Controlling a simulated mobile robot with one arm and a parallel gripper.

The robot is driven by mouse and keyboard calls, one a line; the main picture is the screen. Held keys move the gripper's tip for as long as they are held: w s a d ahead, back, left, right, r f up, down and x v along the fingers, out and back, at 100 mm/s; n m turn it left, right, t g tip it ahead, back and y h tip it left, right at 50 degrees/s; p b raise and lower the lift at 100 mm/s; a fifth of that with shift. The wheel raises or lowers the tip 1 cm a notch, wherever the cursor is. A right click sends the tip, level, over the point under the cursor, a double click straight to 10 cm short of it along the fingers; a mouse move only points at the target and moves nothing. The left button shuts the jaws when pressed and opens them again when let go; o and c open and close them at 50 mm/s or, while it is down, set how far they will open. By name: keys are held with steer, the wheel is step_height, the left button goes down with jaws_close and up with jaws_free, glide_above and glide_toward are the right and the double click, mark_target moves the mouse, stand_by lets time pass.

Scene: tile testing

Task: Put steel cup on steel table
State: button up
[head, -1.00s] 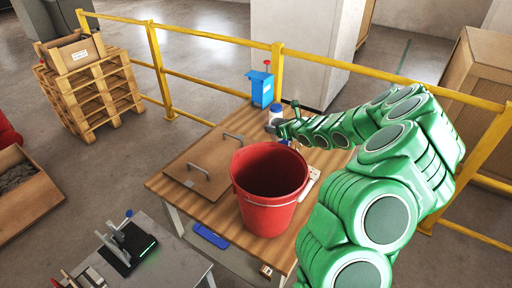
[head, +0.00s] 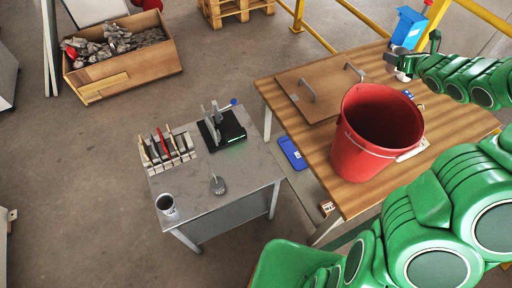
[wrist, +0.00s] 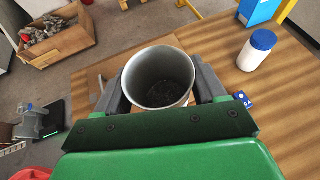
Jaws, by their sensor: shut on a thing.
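The steel cup (wrist: 146,88) is between the two fingers of my gripper (wrist: 160,88) in the wrist view. The fingers are shut on its sides. I look down into its open mouth; its inside bottom looks dark and speckled. In the head view my gripper (head: 403,66) is small, over the far part of the wooden table, and the cup is hard to make out there. The steel table (head: 238,194) is the lower grey table left of the wooden one, apart from my gripper.
On the steel table are a mug (head: 166,205), a rack (head: 166,150), a black device (head: 222,128) and a small round item (head: 218,186). Its front right is bare. A red bucket (head: 365,150) and a wooden board (head: 318,88) lie between. A blue-capped bottle (wrist: 256,52) stands nearby.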

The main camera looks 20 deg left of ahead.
steer(key=s+a+r+n+g+y, duration=0.1)
steer(key=s+a+n+g+y, duration=0.2)
steer(key=a, duration=1)
steer(key=s+a+n+g+y, duration=0.1)
steer(key=s+a+n+g, duration=0.3)
steer(key=a, duration=0.9)
steer(key=s+a+r+n+g+y, duration=0.15)
steer(key=s+a, duration=0.35)
steer(key=a, duration=0.8)
steer(key=n+g, duration=1)
glide_above(196, 171)
step_height(196, 171, down, 25)
steer(key=shift+t+h, duration=0.25)
steer(key=shift+h, duration=0.2)
steer(key=shift+f, duration=5.55)
steer(key=shift+s, duration=0.1)
steer(key=o, duration=1.1)
steer(key=shift+f, duration=0.1)
